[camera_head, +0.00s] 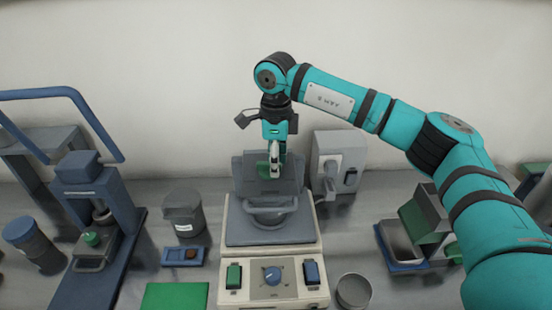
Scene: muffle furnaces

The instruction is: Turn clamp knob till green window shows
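My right gripper (274,165) points down over the back of the machine (313,235) in the middle of the bench. Its fingers are seen nearly edge-on at the grey upright plate (292,185), so I cannot tell whether they are open or shut, or touching anything. A green patch shows beside the fingertips; what it belongs to is unclear. A grey ring-shaped part (268,213) lies below them. Which part is the clamp knob is unclear. My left gripper is not in view.
A lidded grey pot (183,213), a small blue tray (170,256) and a green mat (175,297) lie left of the machine. A grey box (340,150) stands behind right; an open grey container (400,245) is further right.

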